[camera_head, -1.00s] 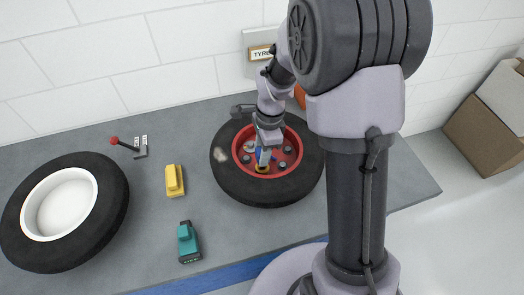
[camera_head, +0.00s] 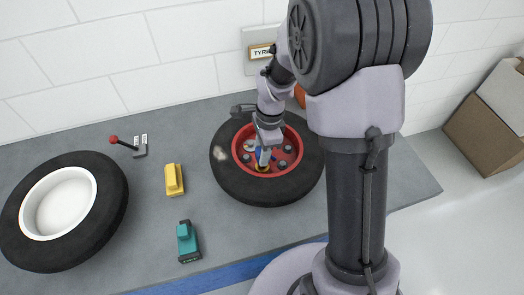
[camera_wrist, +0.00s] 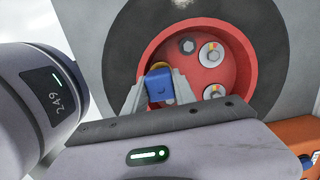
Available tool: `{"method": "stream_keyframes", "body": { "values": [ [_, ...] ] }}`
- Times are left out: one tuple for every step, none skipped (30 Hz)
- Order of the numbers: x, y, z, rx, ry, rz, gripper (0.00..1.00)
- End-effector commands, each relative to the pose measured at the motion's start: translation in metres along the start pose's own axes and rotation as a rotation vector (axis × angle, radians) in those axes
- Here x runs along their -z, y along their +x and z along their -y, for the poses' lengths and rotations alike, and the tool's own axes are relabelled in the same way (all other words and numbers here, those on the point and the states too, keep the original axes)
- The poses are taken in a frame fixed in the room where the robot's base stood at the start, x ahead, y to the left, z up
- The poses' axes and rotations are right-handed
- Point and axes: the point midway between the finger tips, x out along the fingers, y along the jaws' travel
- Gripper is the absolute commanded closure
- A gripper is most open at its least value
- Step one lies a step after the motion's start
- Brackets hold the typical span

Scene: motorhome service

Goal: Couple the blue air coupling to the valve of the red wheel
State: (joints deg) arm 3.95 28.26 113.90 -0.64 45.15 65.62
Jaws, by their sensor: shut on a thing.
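The red wheel (camera_head: 290,147) with its black tyre (camera_head: 235,180) lies on the grey bench, and it fills much of the wrist view (camera_wrist: 215,80). My gripper (camera_head: 262,160) is down over the red rim. In the wrist view my gripper (camera_wrist: 160,90) is shut on the blue air coupling (camera_wrist: 160,84). The valve itself is hidden behind the coupling, so I cannot tell whether the two are joined.
A wheel with a white rim (camera_head: 60,205) lies at the left. A yellow block (camera_head: 174,180), a teal block (camera_head: 188,241) and a red-knobbed lever (camera_head: 130,145) are between the wheels. Cardboard boxes (camera_head: 485,130) stand at right.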

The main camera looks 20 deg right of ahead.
Motion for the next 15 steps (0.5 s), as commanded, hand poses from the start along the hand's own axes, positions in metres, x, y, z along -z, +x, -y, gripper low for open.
{"method": "stream_keyframes", "body": {
  "values": [
    [0.0, 0.003, 0.0, 0.0, 0.0, 0.0, 1.0],
    [0.001, 0.004, 0.0, 0.0, 0.0, 0.0, 1.0],
    [0.001, 0.005, 0.0, 0.0, 0.0, 0.0, 1.0],
    [0.001, 0.006, 0.0, 0.0, 0.0, 0.0, 1.0],
    [0.001, 0.007, 0.0, 0.0, 0.0, 0.0, 1.0],
    [0.001, 0.008, 0.0, 0.0, 0.0, 0.0, 1.0],
    [0.001, 0.009, 0.0, 0.0, 0.0, 0.0, 1.0],
    [0.001, 0.01, 0.0, 0.0, 0.0, 0.0, 1.0],
    [0.001, 0.011, 0.0, 0.0, 0.0, 0.0, 1.0],
    [0.002, 0.012, 0.0, 0.0, 0.0, 0.0, 1.0],
    [0.002, 0.013, 0.0, 0.0, 0.0, 0.0, 1.0],
    [0.002, 0.014, 0.0, 0.0, 0.0, 0.0, 1.0],
    [0.002, 0.015, 0.0, 0.0, 0.0, 0.0, 1.0],
    [0.002, 0.016, 0.0, 0.0, 0.0, 0.0, 1.0],
    [0.002, 0.017, 0.0, 0.0, 0.0, 0.0, 1.0]
  ]
}}
